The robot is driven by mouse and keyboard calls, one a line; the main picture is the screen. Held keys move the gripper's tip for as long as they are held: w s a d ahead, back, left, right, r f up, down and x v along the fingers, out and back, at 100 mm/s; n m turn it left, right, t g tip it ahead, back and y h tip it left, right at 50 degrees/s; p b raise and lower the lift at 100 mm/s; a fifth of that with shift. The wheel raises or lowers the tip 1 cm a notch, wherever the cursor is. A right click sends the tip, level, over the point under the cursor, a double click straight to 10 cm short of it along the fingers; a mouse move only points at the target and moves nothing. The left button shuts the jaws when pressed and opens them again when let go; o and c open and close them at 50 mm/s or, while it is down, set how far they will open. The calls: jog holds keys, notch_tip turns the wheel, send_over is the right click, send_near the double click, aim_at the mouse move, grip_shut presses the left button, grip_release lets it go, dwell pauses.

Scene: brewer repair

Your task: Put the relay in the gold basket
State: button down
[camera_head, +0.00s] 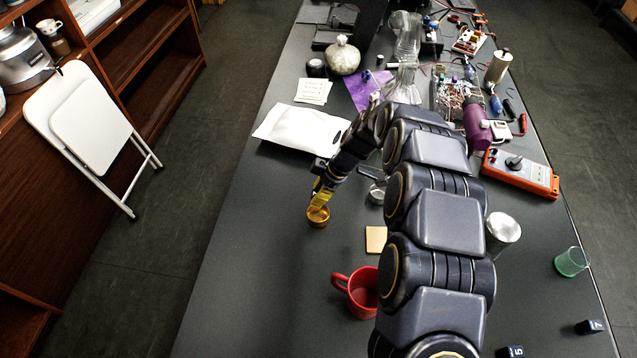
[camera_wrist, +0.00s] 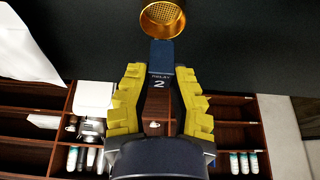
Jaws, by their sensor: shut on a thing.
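The gold basket (camera_head: 318,221) is a small round cup with a mesh bottom, standing on the dark table left of the arm. It also shows at the top of the wrist view (camera_wrist: 147,27). The relay (camera_wrist: 160,90) is a dark blue block marked "RELAY 2". My gripper (camera_wrist: 160,100), with yellow ribbed fingers, is shut on it. In the wrist view the relay's far end lies just below the basket's rim. In the head view my gripper (camera_head: 320,197) is right at the basket, and I cannot make out the relay there.
A red mug (camera_head: 361,291) and a tan square block (camera_head: 376,239) stand nearer. A small metal cup (camera_head: 377,194) is right of the basket. A white pouch (camera_head: 300,130) lies behind. The table left of the basket is clear.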

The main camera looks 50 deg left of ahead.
aim_at(319, 218)
jog(key=shift+f, duration=2.75)
jog(key=c, duration=1)
grip_release()
jog(key=shift+r, duration=0.15)
notch_tip(319, 218, up, 6)
jog(key=shift+r, duration=0.35)
